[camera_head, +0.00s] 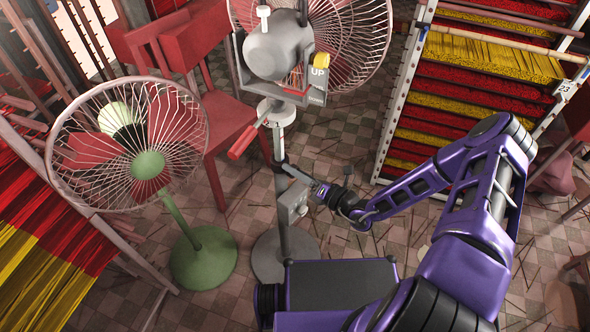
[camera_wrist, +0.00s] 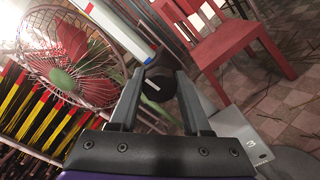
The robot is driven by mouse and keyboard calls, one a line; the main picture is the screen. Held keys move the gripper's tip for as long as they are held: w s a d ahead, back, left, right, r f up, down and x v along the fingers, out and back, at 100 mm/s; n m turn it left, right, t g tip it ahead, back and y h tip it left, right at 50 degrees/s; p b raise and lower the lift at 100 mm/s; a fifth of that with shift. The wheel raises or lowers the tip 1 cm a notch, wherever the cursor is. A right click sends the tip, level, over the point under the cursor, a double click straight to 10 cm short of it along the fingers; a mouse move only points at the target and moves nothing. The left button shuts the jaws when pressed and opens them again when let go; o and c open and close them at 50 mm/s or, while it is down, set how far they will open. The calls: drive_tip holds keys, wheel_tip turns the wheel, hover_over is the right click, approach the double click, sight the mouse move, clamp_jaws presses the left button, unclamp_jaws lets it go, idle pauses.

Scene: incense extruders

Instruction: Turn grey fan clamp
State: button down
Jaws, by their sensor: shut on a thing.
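The grey fan (camera_head: 280,52) stands upright at the back centre, its cage behind a grey motor housing. Its grey pole (camera_head: 282,212) rises from a round base. The clamp is a dark collar and knob partway up the pole; the dark knob (camera_wrist: 161,83) shows between my fingers in the wrist view. My gripper (camera_head: 287,170) reaches the pole from the right and is shut on this knob. In the wrist view my gripper (camera_wrist: 160,100) has one finger on each side of it. The knob's far side is hidden.
A green fan (camera_head: 148,165) stands at left, and a red chair (camera_head: 222,115) behind the pole. A red lever (camera_head: 243,141) juts from the upper collar. A grey box (camera_head: 291,201) hangs on the pole below my gripper. An incense rack (camera_head: 405,90) stands at right.

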idle(0.4)
drive_tip(key=shift+c, duration=1.8)
unclamp_jaws()
drive_tip(key=v, duration=1.7)
drive_tip(key=shift+s+d, duration=0.2)
